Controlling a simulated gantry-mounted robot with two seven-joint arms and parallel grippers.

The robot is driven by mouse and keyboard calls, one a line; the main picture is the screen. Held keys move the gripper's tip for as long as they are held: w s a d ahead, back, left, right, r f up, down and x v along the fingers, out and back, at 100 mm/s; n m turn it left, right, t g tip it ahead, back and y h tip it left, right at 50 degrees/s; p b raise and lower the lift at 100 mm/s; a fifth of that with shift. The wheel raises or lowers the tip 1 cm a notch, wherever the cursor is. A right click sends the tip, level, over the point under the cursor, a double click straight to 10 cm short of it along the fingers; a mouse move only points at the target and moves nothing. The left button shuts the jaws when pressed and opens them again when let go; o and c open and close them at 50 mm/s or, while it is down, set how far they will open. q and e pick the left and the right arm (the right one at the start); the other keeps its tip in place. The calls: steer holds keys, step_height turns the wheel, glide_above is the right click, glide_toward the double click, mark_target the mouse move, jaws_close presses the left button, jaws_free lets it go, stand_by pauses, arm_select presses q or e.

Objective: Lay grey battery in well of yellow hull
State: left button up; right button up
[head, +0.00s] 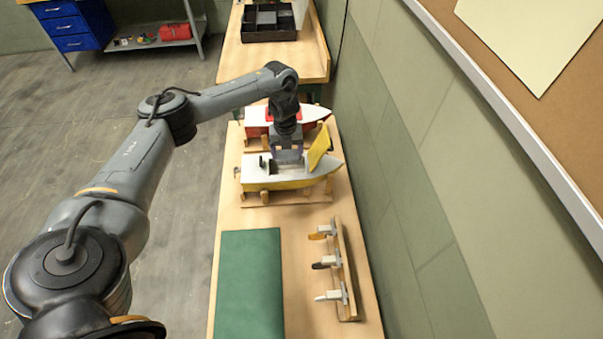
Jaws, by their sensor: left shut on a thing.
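The yellow hull (310,181), with a white upper part, sits in a wooden cradle on the bench, its pointed bow to the right. A yellow panel (319,148) stands tilted up from its deck. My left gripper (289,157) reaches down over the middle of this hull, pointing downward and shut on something. The held thing is mostly hidden by the gripper and too small to make out clearly; I cannot tell whether it touches the hull. The well is hidden under the gripper. My right gripper is out of view.
A red and white hull (312,113) stands just behind. A dark divided tray (269,22) sits on the far bench. The wall runs close along the right.

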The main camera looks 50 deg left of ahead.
mark_target(287, 164)
arm_select(q)
steer(key=f+b, duration=0.1)
steer(key=f, duration=0.1)
steer(key=f+b, duration=0.1)
steer(key=f, duration=0.1)
steer(key=f+b, duration=0.2)
steer(key=f, duration=0.1)
steer(key=shift+s+a, duration=0.1)
steer(key=shift+a, duration=0.15)
steer(key=shift+f+b, duration=1.2)
steer(key=shift+f, duration=0.7)
steer(key=shift+r, duration=0.1)
steer(key=o, duration=1.2)
steer(key=shift+f, duration=0.2)
steer(key=shift+o, duration=0.2)
